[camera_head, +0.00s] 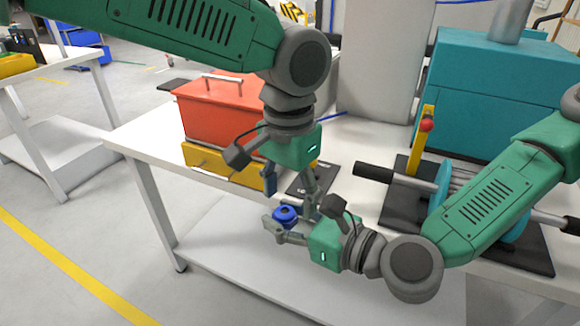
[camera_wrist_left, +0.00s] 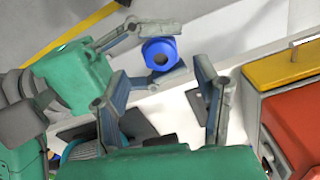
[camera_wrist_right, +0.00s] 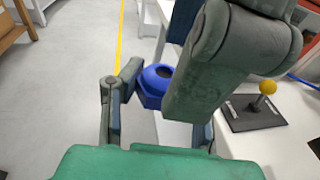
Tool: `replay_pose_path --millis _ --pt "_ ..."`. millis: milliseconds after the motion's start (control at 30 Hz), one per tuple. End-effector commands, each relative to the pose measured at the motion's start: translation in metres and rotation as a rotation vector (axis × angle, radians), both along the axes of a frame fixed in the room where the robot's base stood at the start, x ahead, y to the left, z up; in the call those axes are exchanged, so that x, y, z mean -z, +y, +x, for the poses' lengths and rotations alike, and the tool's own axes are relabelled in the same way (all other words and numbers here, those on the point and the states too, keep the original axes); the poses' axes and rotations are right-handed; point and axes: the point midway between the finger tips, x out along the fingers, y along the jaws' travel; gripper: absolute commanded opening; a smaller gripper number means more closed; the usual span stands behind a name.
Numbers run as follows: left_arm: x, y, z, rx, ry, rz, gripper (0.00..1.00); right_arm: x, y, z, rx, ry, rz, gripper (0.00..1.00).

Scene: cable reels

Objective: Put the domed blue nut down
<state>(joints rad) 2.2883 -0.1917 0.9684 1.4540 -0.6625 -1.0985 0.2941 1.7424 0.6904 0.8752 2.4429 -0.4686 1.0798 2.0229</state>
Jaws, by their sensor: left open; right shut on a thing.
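The domed blue nut (camera_head: 285,214) is held in my right gripper (camera_head: 290,224), in front of the white table's near edge. It also shows in the left wrist view (camera_wrist_left: 160,53), with a dark hole facing the camera, and in the right wrist view (camera_wrist_right: 154,84). My right gripper's fingers close on it from both sides. My left gripper (camera_head: 291,196) points down just above and beside the nut, its fingers apart with nothing between them. In the right wrist view a large grey-green part of my left arm hides some of the right gripper's fingers.
The white table (camera_head: 135,140) carries a red box (camera_head: 215,115) on a yellow drawer base (camera_head: 225,165). Right of it are a dark plate (camera_head: 313,178), a cable reel on a dark stand (camera_head: 400,205) and a teal machine (camera_head: 490,95). My two grippers are very close together.

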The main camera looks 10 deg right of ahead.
Motion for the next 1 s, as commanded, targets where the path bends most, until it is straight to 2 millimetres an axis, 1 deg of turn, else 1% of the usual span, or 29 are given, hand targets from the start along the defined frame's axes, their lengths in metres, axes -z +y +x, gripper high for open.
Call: replay_pose_path --millis 33,100,233,400,600,633,667,700,767,867,900,933,967,1000 --pt "0.009 0.0 -0.001 0.001 0.004 0.0 0.56 0.0 0.0 0.0 0.0 0.0 0.0 0.03" --pt "0.018 0.0 -0.001 0.002 0.002 0.001 0.56 0.0 0.0 0.0 0.0 0.0 0.0 0.03" --pt "0.03 0.0 -0.001 0.0 0.001 0.001 0.56 0.0 0.0 0.0 0.0 0.0 0.0 0.03" --pt "0.036 0.0 -0.001 0.001 0.0 0.0 0.56 0.0 0.0 0.0 0.0 0.0 0.0 0.03" --pt "0.036 0.0 0.0 0.0 0.0 0.0 0.56 0.0 0.0 0.0 0.0 0.0 0.0 0.03" --pt "0.036 0.0 0.0 0.0 0.0 0.0 0.53 0.0 0.0 0.0 0.0 0.0 0.0 0.03" --pt "0.036 0.0 0.0 0.0 0.0 0.0 0.42 0.0 0.0 0.0 0.0 0.0 0.0 0.03" --pt "0.036 0.0 0.0 0.0 0.0 0.0 0.28 0.0 0.0 0.0 0.0 0.0 0.0 0.03" --pt "0.036 -0.001 -0.001 0.001 0.0 -0.001 0.08 0.0 0.0 0.0 0.0 0.0 0.0 0.03" --pt "0.036 -0.001 -0.001 0.002 0.001 -0.002 0.08 0.0 0.0 0.0 0.0 0.0 0.0 0.03" --pt "0.036 -0.001 -0.002 0.002 0.001 -0.003 0.37 0.0 0.0 0.0 -0.001 -0.001 0.0 0.04" --pt "0.036 -0.002 -0.002 0.003 0.001 -0.003 0.48 0.0 0.0 0.0 -0.001 -0.001 0.0 0.04" --pt "0.036 -0.002 -0.002 0.003 0.001 -0.003 0.56 0.0 0.0 0.0 -0.001 -0.001 0.0 0.03" --pt "0.036 -0.002 -0.002 0.003 0.001 -0.003 0.56 0.0 0.0 0.0 -0.001 -0.001 -0.001 0.03"
